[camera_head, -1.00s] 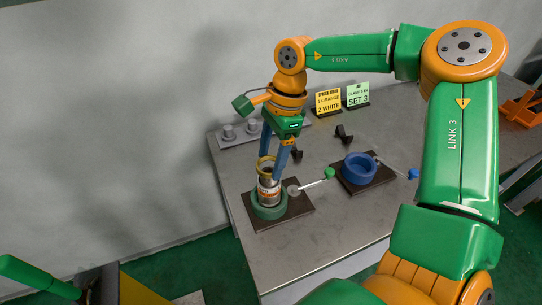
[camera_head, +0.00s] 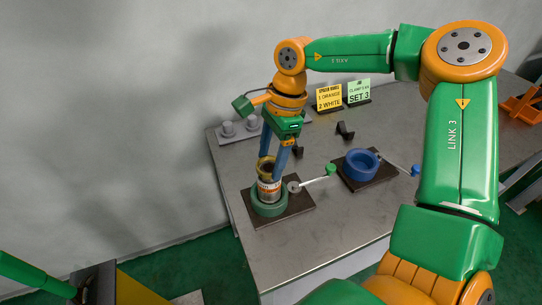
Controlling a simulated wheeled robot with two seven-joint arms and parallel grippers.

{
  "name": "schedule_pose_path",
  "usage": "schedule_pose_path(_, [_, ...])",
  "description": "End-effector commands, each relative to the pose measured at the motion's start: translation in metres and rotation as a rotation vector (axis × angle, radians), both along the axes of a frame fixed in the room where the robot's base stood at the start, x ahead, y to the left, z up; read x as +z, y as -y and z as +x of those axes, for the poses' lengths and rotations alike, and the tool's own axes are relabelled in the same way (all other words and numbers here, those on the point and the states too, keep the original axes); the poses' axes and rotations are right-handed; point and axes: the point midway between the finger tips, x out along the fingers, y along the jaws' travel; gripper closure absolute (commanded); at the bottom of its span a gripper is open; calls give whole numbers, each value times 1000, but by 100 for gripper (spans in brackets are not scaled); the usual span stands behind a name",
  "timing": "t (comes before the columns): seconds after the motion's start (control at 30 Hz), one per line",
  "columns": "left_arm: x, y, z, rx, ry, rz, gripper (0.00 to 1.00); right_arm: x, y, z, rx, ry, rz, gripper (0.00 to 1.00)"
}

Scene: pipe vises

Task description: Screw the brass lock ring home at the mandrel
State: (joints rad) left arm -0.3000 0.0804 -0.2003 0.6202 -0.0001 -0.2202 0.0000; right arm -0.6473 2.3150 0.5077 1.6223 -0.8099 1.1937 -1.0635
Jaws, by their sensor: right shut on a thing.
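A brass lock ring (camera_head: 265,164) sits at the top of an upright grey cylinder with an orange and white band (camera_head: 269,188), likely the mandrel. The cylinder stands in a round green vise (camera_head: 268,208) on a dark base plate. My right gripper (camera_head: 270,172) reaches down from above, its blue fingers on either side of the ring and shut on it. The fingers hide part of the ring, and its thread is too small to make out. My left gripper is not in view.
A blue vise (camera_head: 360,164) stands empty to the right, with a blue-tipped handle. The green vise's green-tipped handle (camera_head: 330,169) points toward it. Yellow (camera_head: 328,97) and green (camera_head: 358,91) signs stand behind. A grey rack (camera_head: 238,131) is at the back left. The front tabletop (camera_head: 315,232) is clear.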

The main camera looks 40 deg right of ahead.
Motion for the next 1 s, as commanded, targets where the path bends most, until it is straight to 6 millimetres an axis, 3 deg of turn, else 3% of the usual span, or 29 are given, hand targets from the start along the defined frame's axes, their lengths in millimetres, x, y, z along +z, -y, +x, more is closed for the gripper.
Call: schedule_pose_path(1.0, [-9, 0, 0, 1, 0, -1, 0, -7, 0, 0, 6, 0, 0, 85])
